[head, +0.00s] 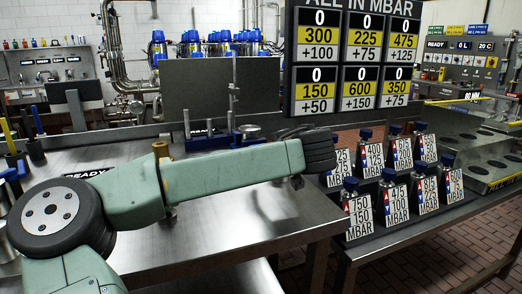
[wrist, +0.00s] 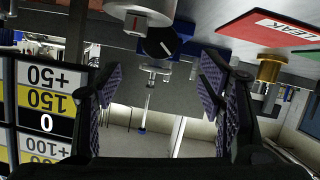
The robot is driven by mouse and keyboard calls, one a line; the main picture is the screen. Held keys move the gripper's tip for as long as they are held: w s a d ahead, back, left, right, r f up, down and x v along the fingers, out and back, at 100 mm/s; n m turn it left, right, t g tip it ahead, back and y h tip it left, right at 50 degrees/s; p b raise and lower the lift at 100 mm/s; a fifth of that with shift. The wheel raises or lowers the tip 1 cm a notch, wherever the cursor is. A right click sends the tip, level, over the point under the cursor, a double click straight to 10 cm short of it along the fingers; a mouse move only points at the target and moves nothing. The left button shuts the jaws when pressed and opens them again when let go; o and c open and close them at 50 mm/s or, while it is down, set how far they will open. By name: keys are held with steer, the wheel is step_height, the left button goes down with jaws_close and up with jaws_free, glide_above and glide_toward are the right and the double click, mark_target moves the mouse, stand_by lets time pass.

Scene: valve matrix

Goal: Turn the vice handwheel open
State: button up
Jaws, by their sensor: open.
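My gripper (wrist: 162,95) is open in the wrist view, with its two dark, ridged pads wide apart and nothing between them. In the head view my green arm reaches right across the steel bench (head: 225,225), and the gripper's fingers cannot be made out. No vice handwheel is clearly visible there.
A hanging number board (head: 352,62) is behind and right of my arm. Several labelled bottles (head: 392,195) stand on a dark rack at right. A red LEAK plate (wrist: 268,35) shows in the wrist view.

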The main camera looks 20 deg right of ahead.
steer(key=p+x, duration=0.1)
steer(key=x, duration=0.7)
steer(key=shift+w+f+p, duration=0.15)
steer(key=shift+w+p, duration=0.1)
steer(key=shift+p, duration=0.15)
steer(key=shift+c, duration=0.4)
steer(key=c, duration=1.1)
